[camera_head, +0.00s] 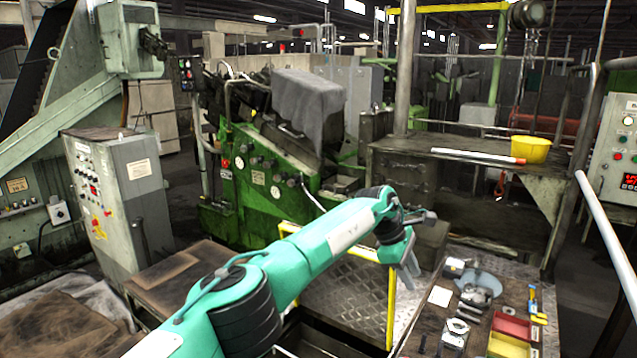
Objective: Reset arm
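My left arm reaches in from the bottom left, and its wrist bends down near the middle of the picture. My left gripper (410,274) points down in front of the tread-plate step, just left of the work table (415,338). Its grey fingers are small and partly overlapped by the wrist, so their opening cannot be told. I see nothing held in it. My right arm and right gripper are out of view.
A yellow rail (391,308) stands close beside the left gripper. The table holds a red bin (512,325) and several metal parts. The green machine (262,185) stands behind the arm.

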